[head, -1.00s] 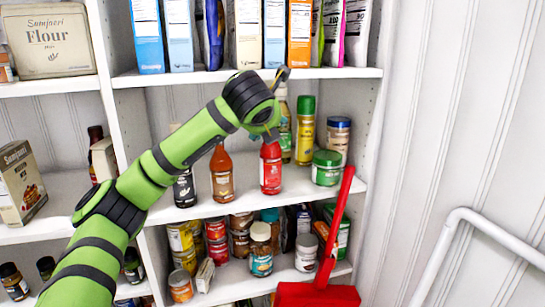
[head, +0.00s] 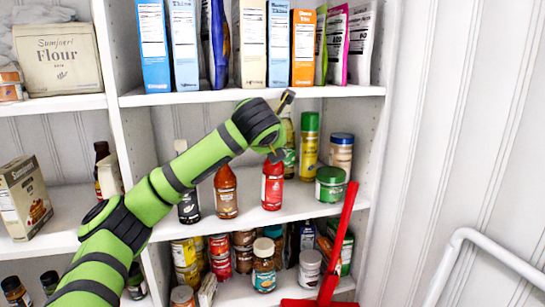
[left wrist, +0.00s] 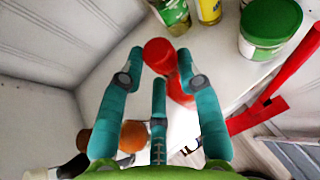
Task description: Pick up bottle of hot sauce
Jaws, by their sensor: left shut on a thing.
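The hot sauce bottle (head: 272,187) is a red bottle with a red cap and stands upright on the middle shelf. In the left wrist view its red cap (left wrist: 158,52) shows between the teal fingers. My left gripper (head: 275,157) is at the top of the bottle, shut on it. In the left wrist view, the fingers (left wrist: 160,66) close around its upper part. The arm hides part of the shelf behind. My right gripper is not in view.
An orange-red sauce bottle (head: 226,192) and a dark bottle (head: 189,203) stand to the left. A green-lidded jar (head: 329,185) and yellow bottle (head: 309,148) stand to the right. The upper shelf (head: 240,95) is above. A red handle (head: 340,235) leans in front.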

